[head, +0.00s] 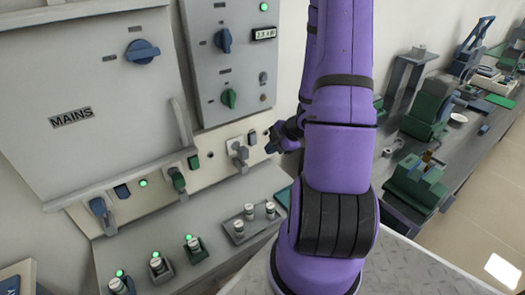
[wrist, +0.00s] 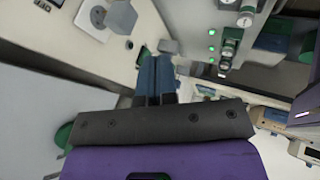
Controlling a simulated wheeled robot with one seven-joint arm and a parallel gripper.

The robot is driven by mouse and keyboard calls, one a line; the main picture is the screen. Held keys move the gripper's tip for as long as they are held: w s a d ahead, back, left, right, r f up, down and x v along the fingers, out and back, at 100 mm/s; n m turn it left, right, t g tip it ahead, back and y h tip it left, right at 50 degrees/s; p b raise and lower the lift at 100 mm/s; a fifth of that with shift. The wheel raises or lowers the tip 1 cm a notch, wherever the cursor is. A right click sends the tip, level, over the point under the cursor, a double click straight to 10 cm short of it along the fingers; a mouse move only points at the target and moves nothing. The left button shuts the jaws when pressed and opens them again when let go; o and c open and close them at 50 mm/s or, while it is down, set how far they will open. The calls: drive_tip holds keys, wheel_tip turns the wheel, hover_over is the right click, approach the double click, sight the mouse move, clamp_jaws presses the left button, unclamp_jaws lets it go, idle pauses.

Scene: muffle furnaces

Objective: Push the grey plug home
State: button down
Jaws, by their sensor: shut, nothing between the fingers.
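The grey plug (head: 240,155) is at a pale socket plate at the right end of the socket strip under the panels. It also shows in the wrist view (wrist: 121,17), at upper left, as a grey angular body beside a dark round hole. I cannot tell how deep it sits. My gripper (head: 273,141) is just right of the plug, close to the strip and apart from the plug. In the wrist view my gripper (wrist: 155,60) has its two blue-grey fingers together and empty, pointing at the strip beside the plug. Whether the fingertips touch the strip is unclear.
A blue plug (head: 103,212) and a green plug (head: 177,182) stand farther left on the strip. A lower ledge holds a grey tray (head: 250,222) with several small capped items. The MAINS panel (head: 80,95) rises above. A cluttered bench (head: 450,130) runs along the right.

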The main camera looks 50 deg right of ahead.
sight(245, 148)
drive_tip(key=w+a+f, duration=0.1)
drive_tip(key=w+f, duration=0.6)
drive_tip(key=w, duration=0.1)
drive_tip(key=shift+w+a, duration=0.2)
drive_tip(key=shift+w, duration=0.2)
drive_tip(key=shift+f, duration=0.1)
drive_tip(key=w, duration=0.3)
drive_tip(key=shift+w+d, duration=0.2)
drive_tip(key=shift+d, duration=0.2)
drive_tip(key=shift+w+d, duration=0.1)
drive_tip(key=shift+w, duration=0.3)
